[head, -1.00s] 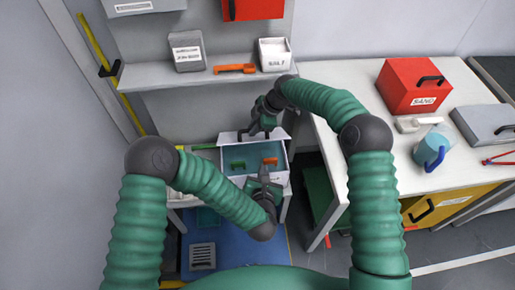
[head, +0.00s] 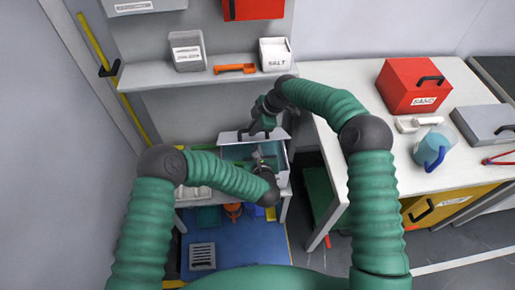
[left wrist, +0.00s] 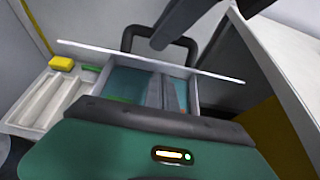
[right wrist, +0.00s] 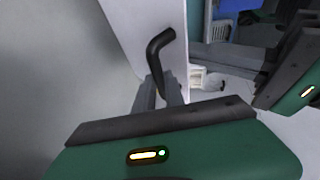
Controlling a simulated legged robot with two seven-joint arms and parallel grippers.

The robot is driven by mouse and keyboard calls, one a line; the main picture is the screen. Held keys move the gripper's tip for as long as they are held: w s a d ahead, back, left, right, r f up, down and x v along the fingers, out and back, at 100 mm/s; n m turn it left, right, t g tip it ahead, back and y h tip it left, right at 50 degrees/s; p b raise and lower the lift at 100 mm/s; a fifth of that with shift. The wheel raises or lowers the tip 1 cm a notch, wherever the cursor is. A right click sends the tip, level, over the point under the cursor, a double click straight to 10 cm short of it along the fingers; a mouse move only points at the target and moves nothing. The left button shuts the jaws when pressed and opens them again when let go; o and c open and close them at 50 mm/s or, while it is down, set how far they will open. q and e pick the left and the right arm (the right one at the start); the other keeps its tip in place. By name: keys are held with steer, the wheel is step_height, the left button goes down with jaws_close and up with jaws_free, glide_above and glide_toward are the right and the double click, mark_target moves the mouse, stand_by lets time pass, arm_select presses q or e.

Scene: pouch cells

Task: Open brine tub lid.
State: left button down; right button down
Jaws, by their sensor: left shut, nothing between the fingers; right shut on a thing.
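The brine tub (head: 282,178) is a white box with teal liquid inside, standing below the shelf in the head view. Its white lid (head: 277,134) stands raised at the tub's back, and the tub's inside shows. The lid shows edge-on in the left wrist view (left wrist: 215,74). My right gripper (head: 263,126) is shut on the lid's black handle (right wrist: 158,46). My left gripper (head: 260,160) is shut and empty, its fingertips over the tub's opening. Its fingers hide part of the inside in the left wrist view (left wrist: 165,92).
A white tray (left wrist: 35,105) with compartments and a yellow block (left wrist: 62,63) lie left of the tub. The shelf (head: 210,76) above holds a salt box (head: 275,54) and an orange tool (head: 235,69). A white worktop (head: 345,105) stands to the right.

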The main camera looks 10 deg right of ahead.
arm_select(q)
steer(key=shift+w+r, duration=0.15)
steer(key=shift+r, duration=0.05)
arm_select(e)
steer(key=shift+w+d+f, duration=0.1)
steer(key=shift+d+f, duration=0.05)
steer(key=shift+d, duration=0.05)
arm_select(q)
steer(key=shift+r, duration=0.1)
steer(key=shift+w+r, duration=0.55)
arm_select(e)
steer(key=shift+f, duration=0.1)
steer(key=c, duration=1.5)
jaws_free()
steer(key=shift+a+f, duration=0.1)
arm_select(q)
steer(key=shift+w, duration=0.1)
arm_select(e)
steer(key=shift+o, duration=0.5)
arm_select(q)
steer(key=shift+r, duration=0.1)
